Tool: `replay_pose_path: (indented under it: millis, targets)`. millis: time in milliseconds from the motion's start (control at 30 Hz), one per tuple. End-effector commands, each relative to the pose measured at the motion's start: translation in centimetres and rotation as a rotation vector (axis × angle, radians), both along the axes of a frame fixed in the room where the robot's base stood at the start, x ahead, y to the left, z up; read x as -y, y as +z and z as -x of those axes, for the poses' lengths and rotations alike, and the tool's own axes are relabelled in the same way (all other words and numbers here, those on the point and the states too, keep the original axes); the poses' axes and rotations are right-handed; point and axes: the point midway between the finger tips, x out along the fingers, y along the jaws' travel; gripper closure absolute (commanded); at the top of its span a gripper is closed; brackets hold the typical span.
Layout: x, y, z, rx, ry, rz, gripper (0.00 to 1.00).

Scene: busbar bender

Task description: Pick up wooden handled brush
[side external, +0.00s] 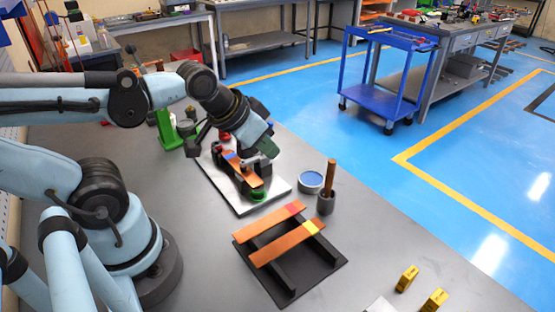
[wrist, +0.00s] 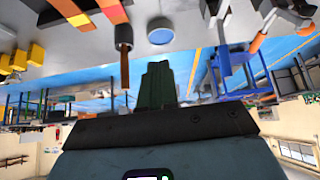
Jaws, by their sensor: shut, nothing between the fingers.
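The wooden handled brush (side external: 330,175) stands upright in a small dark grey cup (side external: 326,204) on the grey bench. Only its brown handle shows; the cup hides its lower end. In the upside-down wrist view the brush (wrist: 125,72) and cup (wrist: 123,34) are left of my gripper (wrist: 158,84). The green fingers are together and empty there. In the side external view my gripper (side external: 268,149) is above the bench, to the left of the brush and apart from it.
A blue-topped round tin (side external: 311,181) stands beside the cup. The bending tool with a copper bar sits on a white plate (side external: 275,189) under my gripper. A black rack (side external: 284,287) holds two copper bars in front. Yellow blocks (side external: 407,278) stand at front right.

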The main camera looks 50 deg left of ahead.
Motion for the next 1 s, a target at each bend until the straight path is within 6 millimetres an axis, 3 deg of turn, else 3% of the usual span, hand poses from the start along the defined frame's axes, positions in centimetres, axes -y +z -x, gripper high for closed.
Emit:
replay_pose_path:
  millis: [133, 433, 767, 1000]
  targets:
    - [0.0, 0.0, 0.0, 0.0, 0.0, 0.0, 0.97]
    - [0.0, 0.0, 0.0, 0.0, 0.0, 0.0, 0.52]
    - [0.1, 0.2, -0.2, -0.01, 0.004, 0.005, 0.52]
    - [1.5, 2.3, -2.4, -0.151, 0.054, 0.058, 0.52]
